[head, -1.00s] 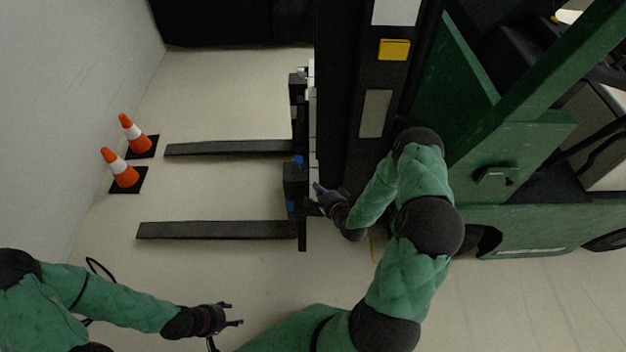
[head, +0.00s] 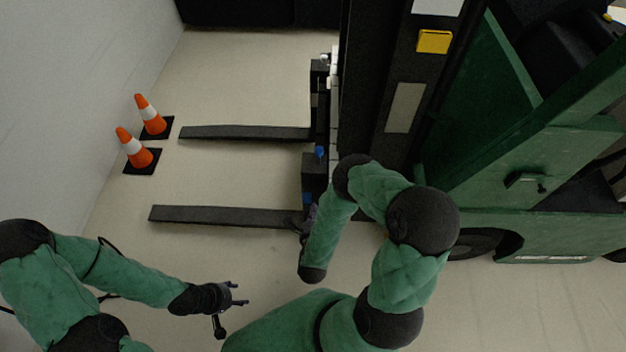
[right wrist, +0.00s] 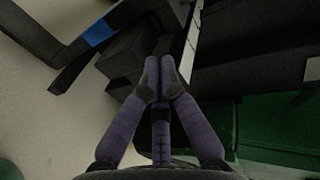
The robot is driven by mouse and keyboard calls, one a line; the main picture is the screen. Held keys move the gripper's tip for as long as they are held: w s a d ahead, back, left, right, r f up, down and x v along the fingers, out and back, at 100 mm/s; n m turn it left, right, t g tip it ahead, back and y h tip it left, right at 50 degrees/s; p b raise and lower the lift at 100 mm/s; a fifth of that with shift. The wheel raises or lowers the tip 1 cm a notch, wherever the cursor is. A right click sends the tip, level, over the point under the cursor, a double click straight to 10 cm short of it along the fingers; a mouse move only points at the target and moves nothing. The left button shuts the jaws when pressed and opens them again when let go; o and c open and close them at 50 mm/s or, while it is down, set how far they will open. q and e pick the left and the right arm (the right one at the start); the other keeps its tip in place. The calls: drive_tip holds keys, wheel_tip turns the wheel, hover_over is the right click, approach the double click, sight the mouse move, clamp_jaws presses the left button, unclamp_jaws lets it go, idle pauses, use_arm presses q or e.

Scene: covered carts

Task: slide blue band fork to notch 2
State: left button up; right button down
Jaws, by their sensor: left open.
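The near black fork (head: 225,215) of the green forklift points left. A blue band (head: 308,198) shows at its upright end, by the carriage. The band shows at the upper left in the right wrist view (right wrist: 85,38). My right gripper (head: 308,216) is beside this end, partly hidden by my arm. In the right wrist view its fingertips (right wrist: 159,75) are together in front of a dark block, with nothing visible between them. A blue knob (head: 320,152) sits above the block. My left gripper (head: 238,294) is open and empty over the floor. I cannot read the notches.
The far fork (head: 245,132) lies parallel to the near one. Two orange cones (head: 150,115) (head: 133,148) stand left of the fork tips. The dark mast (head: 385,90) and green truck body (head: 560,220) fill the right. Floor between and before the forks is clear.

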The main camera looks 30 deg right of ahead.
drive_tip(key=b, duration=0.5)
approach(317, 175)
drive_tip(key=x, duration=0.3)
drive_tip(key=f+x, duration=0.1)
drive_tip(key=x, duration=0.2)
drive_tip(key=shift+a, duration=0.2)
drive_tip(key=shift+w+d, duration=0.15)
drive_tip(key=shift+w, duration=0.1)
drive_tip(key=shift+h, duration=0.3)
drive_tip(key=shift+w+d+r, duration=0.15)
drive_tip(key=shift+w+d, duration=0.35)
drive_tip(key=shift+w, duration=0.35)
